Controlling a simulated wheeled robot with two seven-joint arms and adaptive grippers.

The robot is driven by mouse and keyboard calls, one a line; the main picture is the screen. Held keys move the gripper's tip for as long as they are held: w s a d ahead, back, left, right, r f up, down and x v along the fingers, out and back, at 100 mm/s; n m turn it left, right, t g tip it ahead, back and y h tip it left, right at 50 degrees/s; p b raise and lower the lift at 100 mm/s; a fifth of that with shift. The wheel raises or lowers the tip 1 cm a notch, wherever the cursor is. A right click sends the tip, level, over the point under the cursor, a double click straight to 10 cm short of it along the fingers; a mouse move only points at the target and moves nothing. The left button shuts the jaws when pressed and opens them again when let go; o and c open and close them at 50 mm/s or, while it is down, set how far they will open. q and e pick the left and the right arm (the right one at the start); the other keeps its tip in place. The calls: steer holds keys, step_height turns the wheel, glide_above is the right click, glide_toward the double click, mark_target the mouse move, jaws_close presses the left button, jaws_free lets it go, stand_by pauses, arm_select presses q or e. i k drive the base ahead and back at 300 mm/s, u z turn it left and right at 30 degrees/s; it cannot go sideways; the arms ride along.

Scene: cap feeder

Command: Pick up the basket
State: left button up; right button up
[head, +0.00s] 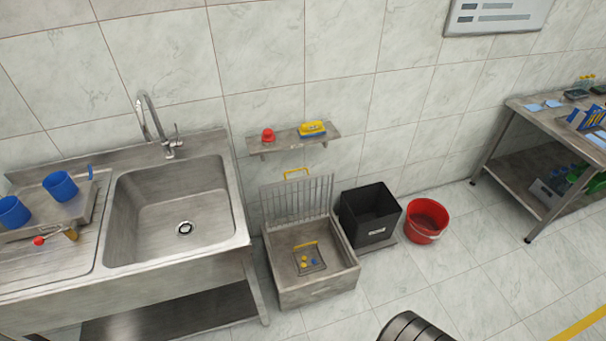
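A small dark basket or tray (322,265) with a yellow handle (305,245) lies in the low grey floor sink (340,276), in the middle of the head view. Several small yellow and blue pieces are in it. At this size I cannot tell whether it is a wire basket or a flat tray. Neither of my grippers is in view.
A steel sink unit (205,270) with blue cups (62,186) stands at the left. A black bin (370,212) and a red bucket (426,222) stand right of the floor sink. A wall shelf (288,141) hangs above. A table (520,113) is at right.

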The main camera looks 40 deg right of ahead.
mark_target(313, 252)
steer(key=z, duration=1.45)
